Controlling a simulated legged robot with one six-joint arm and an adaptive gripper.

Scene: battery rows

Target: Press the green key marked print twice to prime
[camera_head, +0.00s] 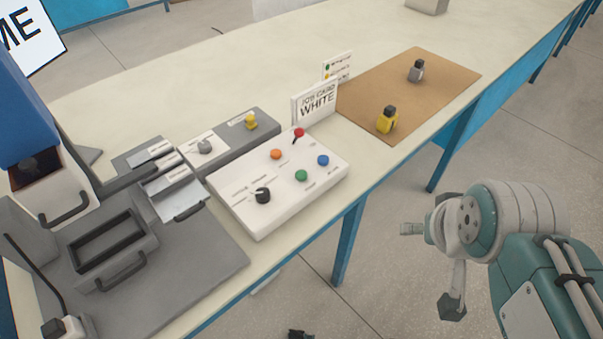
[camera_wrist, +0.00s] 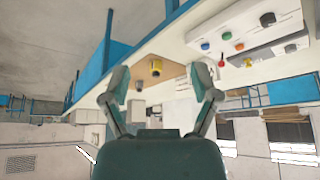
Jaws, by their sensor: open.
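The green key (camera_head: 301,175) is a small round button on the sloped white control panel (camera_head: 255,215), between the black knob (camera_head: 263,195) and the blue button (camera_head: 323,160). Its printed label is too small to read. In the wrist view the green key (camera_wrist: 227,36) shows at the upper right, on the panel seen from the other way round. My gripper (camera_head: 430,268) is open and empty, off the bench's front edge to the right of the panel. Its two spread fingers also show in the wrist view (camera_wrist: 162,80), apart from the panel and touching nothing.
An orange button (camera_head: 276,154) and a red lever (camera_head: 298,133) are also on the panel. A "JOB CARD WHITE" sign (camera_head: 316,103) stands behind it. A brown mat (camera_head: 440,75) holds a yellow bottle (camera_head: 387,121) and a grey one (camera_head: 416,71). Grey machinery (camera_head: 205,280) stands left.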

